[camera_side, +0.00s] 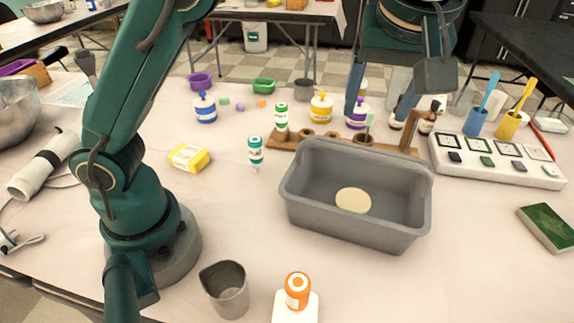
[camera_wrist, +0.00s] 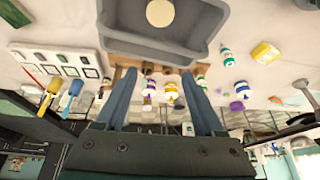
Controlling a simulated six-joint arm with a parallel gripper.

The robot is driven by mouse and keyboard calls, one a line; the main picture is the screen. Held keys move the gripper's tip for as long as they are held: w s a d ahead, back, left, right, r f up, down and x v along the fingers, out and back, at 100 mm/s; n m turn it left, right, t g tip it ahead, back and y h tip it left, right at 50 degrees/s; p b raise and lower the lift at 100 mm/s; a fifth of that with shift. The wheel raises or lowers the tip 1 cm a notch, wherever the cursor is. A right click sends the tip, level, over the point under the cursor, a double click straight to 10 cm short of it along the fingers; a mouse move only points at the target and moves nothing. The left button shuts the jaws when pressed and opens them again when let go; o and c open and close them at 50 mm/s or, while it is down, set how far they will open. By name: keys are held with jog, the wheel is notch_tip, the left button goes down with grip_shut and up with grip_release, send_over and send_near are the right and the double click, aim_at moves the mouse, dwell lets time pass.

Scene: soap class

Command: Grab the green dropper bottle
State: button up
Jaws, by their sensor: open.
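The green dropper bottle (camera_side: 281,118), white with a green cap and label, stands upright in the wooden rack (camera_side: 284,144), at its left end in the side view. In the wrist view it shows as a small green and white bottle (camera_wrist: 202,83), just beyond the right finger. My gripper (camera_side: 375,115) is open and empty, above the right part of the rack, to the right of the green bottle. In the wrist view, its fingers (camera_wrist: 158,76) are spread apart.
A grey bin (camera_side: 360,233) holding a pale disc stands in front of the rack. Purple (camera_side: 358,113), yellow (camera_side: 321,108) and blue (camera_side: 205,108) bottles stand behind it. A yellow box (camera_side: 189,157) lies left. A white tray (camera_side: 500,164) and cups are right. Table left of the rack has room.

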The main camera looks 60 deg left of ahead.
jog(key=w+a+f+m+y, duration=0.2)
jog(key=a+f+m+y, duration=0.3)
jog(key=a, duration=0.5)
jog(key=m+t+y, duration=0.4)
jog(key=m, duration=1.8)
send_over(280, 115)
jog(key=d, duration=0.2)
notch_tip(280, 115, down, 6)
jog(key=f+m, duration=0.1)
jog(key=m, duration=0.1)
jog(key=a+f+m+h, duration=0.1)
jog(key=m, duration=0.1)
jog(key=f+m+t, duration=0.1)
jog(key=f+m, duration=0.1)
jog(key=m, duration=0.1)
jog(key=shift+s+a+f+h, duration=0.1)
jog(key=shift+s+a+h, duration=0.05)
jog(key=shift+s+h, duration=0.15)
jog(key=shift+w+a+f+m+h, duration=0.3)
jog(key=shift+f+m, duration=0.2)
jog(key=shift+m, duration=0.1)
jog(key=shift+x, duration=2.4)
jog(key=shift+w+r, duration=0.1)
grip_shut()
